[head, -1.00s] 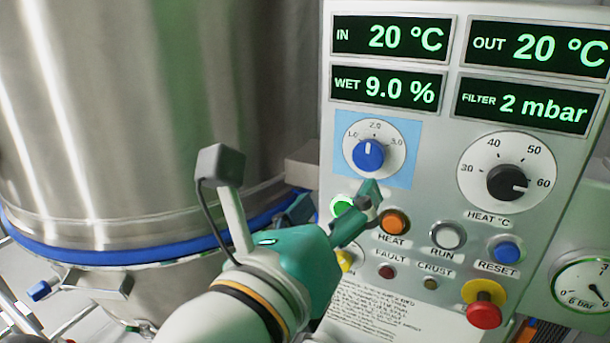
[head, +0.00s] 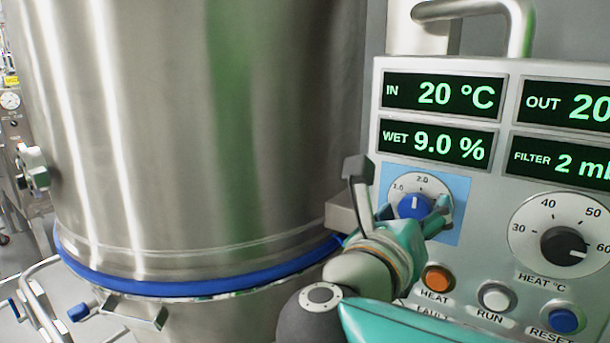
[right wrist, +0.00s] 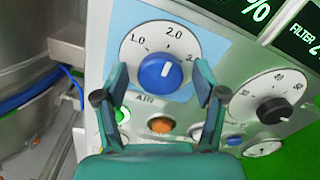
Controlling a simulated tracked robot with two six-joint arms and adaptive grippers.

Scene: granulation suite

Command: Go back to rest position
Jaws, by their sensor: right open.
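My right gripper (head: 414,214) is open and empty, in front of the blue knob (head: 415,206) on the control panel. In the right wrist view my right gripper (right wrist: 162,78) has one finger to each side of the blue knob (right wrist: 160,70), with gaps between fingers and knob. I cannot tell how far the fingertips are from the panel. The knob sits on a white dial with a blue backing; its white mark points near 2.0. My left gripper is not in view.
A large steel vessel (head: 220,130) with a blue band (head: 200,286) fills the left. The panel also carries displays, a black heat knob (head: 563,245), an orange button (head: 437,279) and a blue reset button (head: 563,320). A grey box (head: 343,213) sits between vessel and panel.

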